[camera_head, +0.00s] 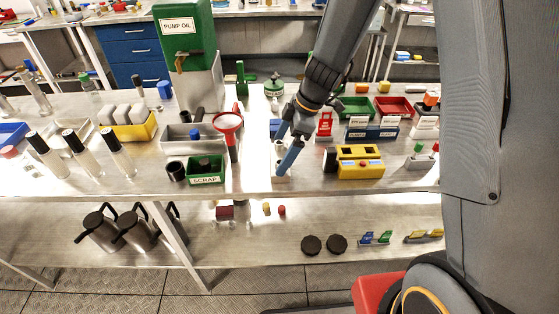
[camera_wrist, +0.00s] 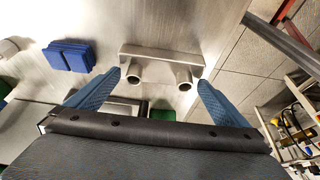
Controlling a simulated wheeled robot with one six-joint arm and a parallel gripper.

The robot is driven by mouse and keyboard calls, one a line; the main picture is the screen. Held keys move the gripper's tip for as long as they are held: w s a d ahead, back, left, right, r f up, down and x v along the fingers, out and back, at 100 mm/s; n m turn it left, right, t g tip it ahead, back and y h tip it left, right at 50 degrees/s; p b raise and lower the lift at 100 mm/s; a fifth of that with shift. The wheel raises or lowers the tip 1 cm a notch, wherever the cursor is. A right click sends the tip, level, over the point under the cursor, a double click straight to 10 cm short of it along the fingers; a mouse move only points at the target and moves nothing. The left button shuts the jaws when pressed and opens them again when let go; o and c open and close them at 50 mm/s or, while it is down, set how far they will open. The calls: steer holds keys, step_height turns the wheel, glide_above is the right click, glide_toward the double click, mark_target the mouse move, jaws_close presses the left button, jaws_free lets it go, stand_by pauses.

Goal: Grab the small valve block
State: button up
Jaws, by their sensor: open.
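A pale metal block with two round hollow stubs, which looks like the small valve block, lies on the metal bench (camera_head: 255,172). In the wrist view the block (camera_wrist: 160,57) is just beyond my fingertips, its two stubs facing the camera between them. My gripper (camera_wrist: 160,82) is open, one blue finger on each side, with nothing held. In the head view my gripper (camera_head: 279,156) points down over the block (camera_head: 281,179) near the bench's front edge, and the fingers partly hide it. I cannot tell whether a finger touches it.
A blue block (camera_wrist: 69,56) lies left of my gripper in the wrist view.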

steer(key=c, duration=2)
steer(key=shift+r, duration=0.1)
